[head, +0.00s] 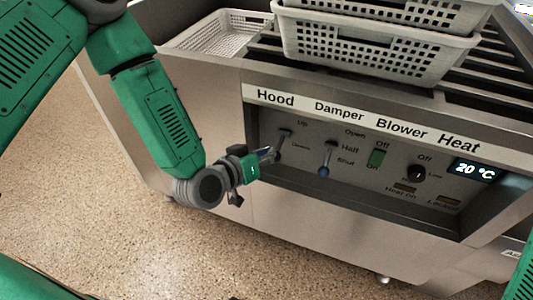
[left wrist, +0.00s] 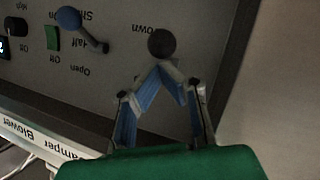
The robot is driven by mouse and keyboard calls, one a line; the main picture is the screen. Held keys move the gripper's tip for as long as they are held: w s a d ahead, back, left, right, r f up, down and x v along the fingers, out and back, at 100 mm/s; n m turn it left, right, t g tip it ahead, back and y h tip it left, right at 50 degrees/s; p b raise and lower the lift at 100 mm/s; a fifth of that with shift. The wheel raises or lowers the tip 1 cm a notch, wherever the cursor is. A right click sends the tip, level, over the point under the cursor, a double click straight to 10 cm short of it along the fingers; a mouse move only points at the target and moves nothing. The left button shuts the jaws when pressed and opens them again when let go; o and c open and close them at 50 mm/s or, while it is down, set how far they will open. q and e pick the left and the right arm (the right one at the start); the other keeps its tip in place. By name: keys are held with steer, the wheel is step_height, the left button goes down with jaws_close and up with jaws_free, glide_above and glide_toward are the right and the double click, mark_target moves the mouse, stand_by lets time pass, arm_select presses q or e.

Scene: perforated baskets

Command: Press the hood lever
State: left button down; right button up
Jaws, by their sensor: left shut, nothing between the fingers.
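The hood lever (head: 284,136) is on the recessed control panel under the "Hood" label, between the "Up" and "Down" marks. Its dark round knob (left wrist: 161,43) shows in the left wrist view beside the upside-down "Down" mark. My left gripper (head: 267,154) is at the lever in the head view. In the left wrist view its blue-padded fingers (left wrist: 161,70) meet at their tips, empty, right at the knob. I cannot tell whether they touch it. The fingers hide most of the lever's shaft in that view. My right gripper is not in view.
The damper lever with a blue ball (head: 323,171) is just right of the hood lever. Further right are the green blower switch (head: 376,158), the heat knob (head: 416,174) and a display (head: 475,170) reading 20 °C. White perforated baskets (head: 375,55) stand on top. The panel's ledge overhangs the controls.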

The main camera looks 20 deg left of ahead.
arm_select(q)
steer(key=shift+a+r+p, duration=0.2)
steer(key=shift+r+p, duration=0.6)
steer(key=shift+r, duration=0.05)
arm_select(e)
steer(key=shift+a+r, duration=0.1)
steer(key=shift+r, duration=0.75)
